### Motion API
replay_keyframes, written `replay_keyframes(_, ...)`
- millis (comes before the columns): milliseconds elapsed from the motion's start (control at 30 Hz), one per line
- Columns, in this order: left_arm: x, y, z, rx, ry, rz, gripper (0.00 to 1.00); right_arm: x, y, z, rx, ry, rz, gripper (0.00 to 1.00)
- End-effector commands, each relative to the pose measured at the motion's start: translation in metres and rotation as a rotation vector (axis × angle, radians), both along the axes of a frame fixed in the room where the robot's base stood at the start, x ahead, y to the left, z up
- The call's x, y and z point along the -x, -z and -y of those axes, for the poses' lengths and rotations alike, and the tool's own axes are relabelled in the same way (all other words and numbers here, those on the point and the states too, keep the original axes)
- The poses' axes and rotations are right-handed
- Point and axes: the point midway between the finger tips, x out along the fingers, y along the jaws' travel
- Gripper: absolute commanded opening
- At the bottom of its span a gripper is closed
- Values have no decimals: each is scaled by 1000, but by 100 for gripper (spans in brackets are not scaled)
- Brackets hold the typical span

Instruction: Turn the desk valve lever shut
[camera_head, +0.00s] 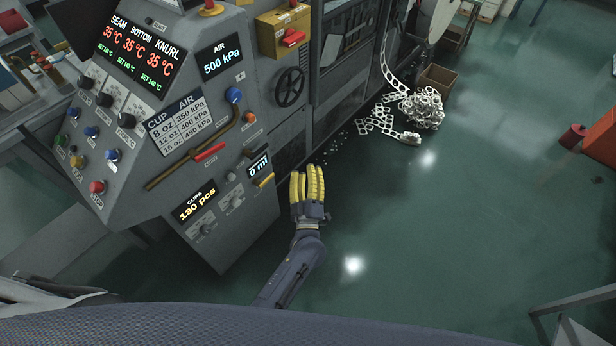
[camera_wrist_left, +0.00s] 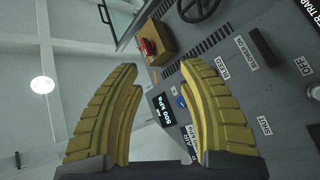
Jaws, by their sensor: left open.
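The desk valve shows in the head view as a red lever (camera_head: 208,152) on a brass pipe (camera_head: 166,177) that runs slantwise across the sloping grey desk panel. The lever lies roughly along the pipe. My left gripper (camera_head: 308,170) has yellow ribbed fingers and is right of the desk, apart from the lever. In the left wrist view its two fingers stand wide apart, open with nothing between them (camera_wrist_left: 155,78). I cannot make out the red lever in that view; the right finger covers part of the panel. My right gripper is not in view.
A blue knob (camera_head: 234,95) and an air display (camera_head: 220,55) sit above the lever. A black handwheel (camera_head: 290,87) and a yellow box with a red button (camera_head: 284,30) are on the machine behind. White scrap (camera_head: 422,108) lies on the floor. Green floor (camera_head: 440,230) to the right is clear.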

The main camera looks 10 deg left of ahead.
Motion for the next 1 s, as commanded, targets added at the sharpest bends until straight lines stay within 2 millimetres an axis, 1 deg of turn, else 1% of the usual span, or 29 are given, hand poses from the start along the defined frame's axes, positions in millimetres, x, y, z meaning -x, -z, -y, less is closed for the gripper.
replay_keyframes(100,0,9,3,-23,19,-20,40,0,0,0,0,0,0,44)
replay_keyframes(233,1,15,5,-37,31,-32,40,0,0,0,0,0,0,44)
replay_keyframes(600,1,17,7,-45,37,-38,40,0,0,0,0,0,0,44)
replay_keyframes(633,1,17,7,-45,37,-38,43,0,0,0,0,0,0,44)
replay_keyframes(767,1,17,7,-45,36,-37,28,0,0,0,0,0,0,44)
replay_keyframes(867,-4,12,6,-45,35,-28,16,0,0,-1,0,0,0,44)
replay_keyframes(933,-16,5,-7,-52,13,-14,8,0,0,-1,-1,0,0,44)
replay_keyframes(967,-22,2,-17,-61,-8,-3,4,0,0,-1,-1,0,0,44)
replay_keyframes(1000,-26,-4,-31,-85,-53,17,0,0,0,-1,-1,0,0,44)
